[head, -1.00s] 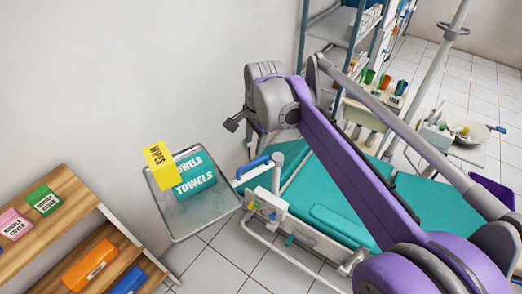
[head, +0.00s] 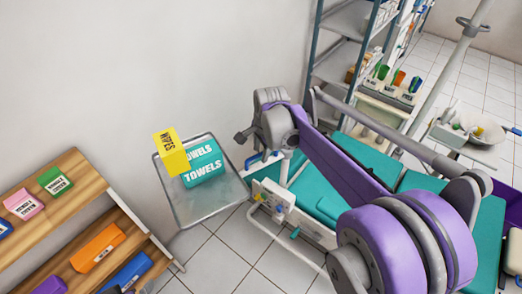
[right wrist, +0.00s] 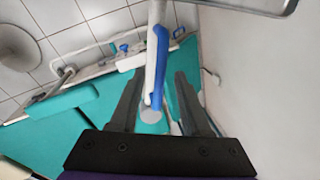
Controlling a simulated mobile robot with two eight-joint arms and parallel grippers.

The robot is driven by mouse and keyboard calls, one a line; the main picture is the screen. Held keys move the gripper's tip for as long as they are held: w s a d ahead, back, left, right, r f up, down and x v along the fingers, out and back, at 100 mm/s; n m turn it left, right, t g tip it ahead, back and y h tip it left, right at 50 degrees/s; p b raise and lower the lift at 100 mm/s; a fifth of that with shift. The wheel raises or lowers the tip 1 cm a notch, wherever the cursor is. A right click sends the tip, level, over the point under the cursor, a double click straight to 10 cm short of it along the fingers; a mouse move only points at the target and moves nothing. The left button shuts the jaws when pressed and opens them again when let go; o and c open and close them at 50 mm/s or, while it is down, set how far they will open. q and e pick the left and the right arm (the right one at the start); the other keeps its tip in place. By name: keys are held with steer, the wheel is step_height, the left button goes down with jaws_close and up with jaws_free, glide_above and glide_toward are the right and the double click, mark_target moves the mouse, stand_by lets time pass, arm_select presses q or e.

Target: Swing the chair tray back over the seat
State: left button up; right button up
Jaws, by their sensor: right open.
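The chair tray (head: 208,207) is a grey metal tray out to the left of the teal dental chair (head: 408,212), near the wall. It carries a teal towels box (head: 204,170) and a yellow wipes box (head: 168,155). A blue handle (head: 262,160) sits on the tray's arm, between tray and chair. My right gripper (head: 240,150) is open above this handle, partly hidden by its own wrist. In the right wrist view, the blue handle (right wrist: 160,55) shows between and beyond the two open fingers (right wrist: 158,78). The tray's edge (right wrist: 250,8) is at the top there. My left gripper is not visible.
A wooden shelf (head: 68,180) with coloured boxes stands at the lower left. A metal rack (head: 345,52) stands behind the chair. A pole (head: 445,80) and a basin (head: 480,130) are at the right. Tiled floor (head: 225,250) is clear in front of the tray.

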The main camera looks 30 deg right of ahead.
jaws_close()
stand_by(1.4)
